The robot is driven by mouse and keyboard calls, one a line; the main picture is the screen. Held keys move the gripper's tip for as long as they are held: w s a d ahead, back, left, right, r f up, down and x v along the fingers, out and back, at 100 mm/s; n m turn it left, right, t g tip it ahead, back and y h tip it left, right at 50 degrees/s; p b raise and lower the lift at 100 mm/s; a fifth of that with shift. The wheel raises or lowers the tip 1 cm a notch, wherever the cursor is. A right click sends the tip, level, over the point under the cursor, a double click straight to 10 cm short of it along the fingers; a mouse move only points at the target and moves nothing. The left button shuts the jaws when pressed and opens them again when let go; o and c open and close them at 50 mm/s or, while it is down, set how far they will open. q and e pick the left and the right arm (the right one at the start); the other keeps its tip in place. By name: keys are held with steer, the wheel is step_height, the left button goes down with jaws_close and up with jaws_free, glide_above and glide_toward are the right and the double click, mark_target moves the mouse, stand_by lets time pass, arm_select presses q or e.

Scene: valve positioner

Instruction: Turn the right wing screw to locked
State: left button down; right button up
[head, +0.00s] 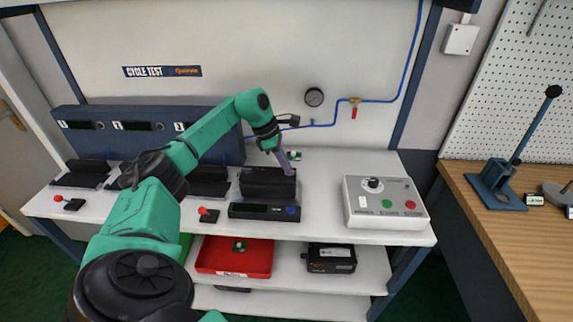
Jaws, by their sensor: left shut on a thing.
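A black positioner unit (267,184) stands on the white bench top, in front of the back panel. My left arm reaches in from the lower left and over the bench. My left gripper (287,170) points down at the top right end of this unit, with its fingers closed there on the right wing screw. The screw is hidden by the fingers and too small to make out, so its angle cannot be told. My right gripper is not in view.
A dark display unit (264,211) lies in front of the positioner. A grey control box (385,202) with green and red buttons stands to the right. A small red-knobbed switch (208,215) is at the left. A red tray (235,257) sits on the shelf below.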

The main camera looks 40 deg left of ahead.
arm_select(q)
steer(key=shift+r, duration=0.1)
stand_by(0.4)
steer(key=c, duration=1)
jaws_free()
steer(key=shift+s+a+r, duration=0.1)
steer(key=shift+a+r, duration=0.15)
steer(key=shift+r, duration=0.2)
steer(key=v, duration=1.3)
steer(key=shift+a+r, duration=0.15)
steer(key=shift+r, duration=0.05)
